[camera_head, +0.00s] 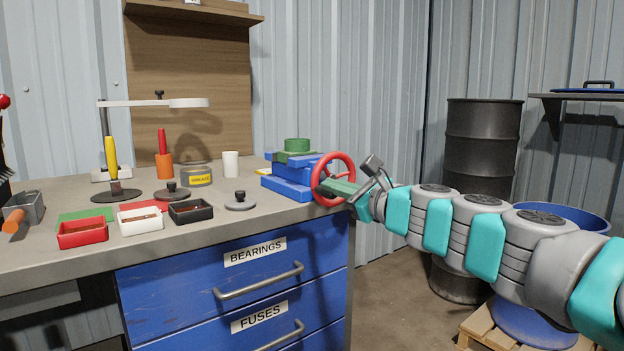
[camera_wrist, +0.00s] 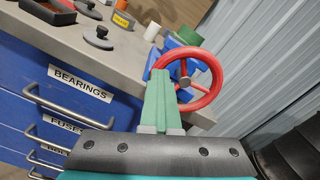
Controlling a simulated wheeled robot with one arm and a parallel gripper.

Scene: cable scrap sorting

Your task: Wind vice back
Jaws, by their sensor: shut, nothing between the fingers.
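The vice (camera_wrist: 180,42) is partly hidden behind the wheel there.
The workbench (camera_head: 215,215) carries red (camera_head: 83,233), white (camera_head: 141,219) and black (camera_head: 190,211) trays, a grey tin (camera_head: 196,176), a white cup (camera_head: 230,164) and a lamp (camera_head: 184,102). Blue drawers (camera_head: 240,289) with handles are below. A black barrel (camera_head: 482,140) stands behind my arm.

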